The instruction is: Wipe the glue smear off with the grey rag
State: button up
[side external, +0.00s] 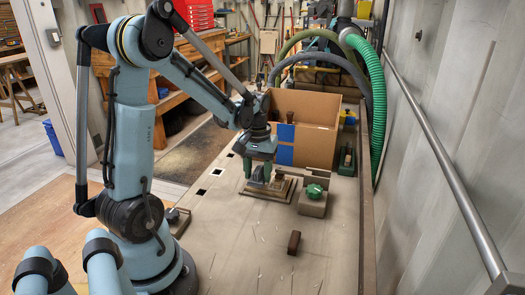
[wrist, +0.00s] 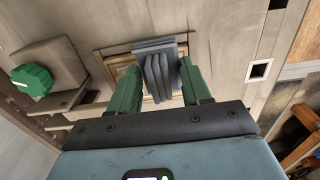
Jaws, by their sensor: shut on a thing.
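My gripper (side external: 259,176) has green fingers and is low over a small wooden framed panel (side external: 283,194) on the bench. In the wrist view my gripper (wrist: 159,70) is shut on the folded grey rag (wrist: 158,72), which sits between the two fingers. The rag is over the framed panel (wrist: 116,60), whose tan edge shows around it. I cannot tell whether the rag touches the panel. No glue smear is visible; the rag and fingers cover much of the panel.
A tan block with a green knob (side external: 315,190) stands just right of the panel. An open cardboard box (side external: 312,150) with blue tape is behind. A small brown block (side external: 294,242) lies in front. The front bench surface is mostly clear, with several shavings.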

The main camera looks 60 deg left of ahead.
jog(key=shift+r, duration=2.7)
jog(key=shift+f, duration=0.15)
jog(key=shift+f, duration=2)
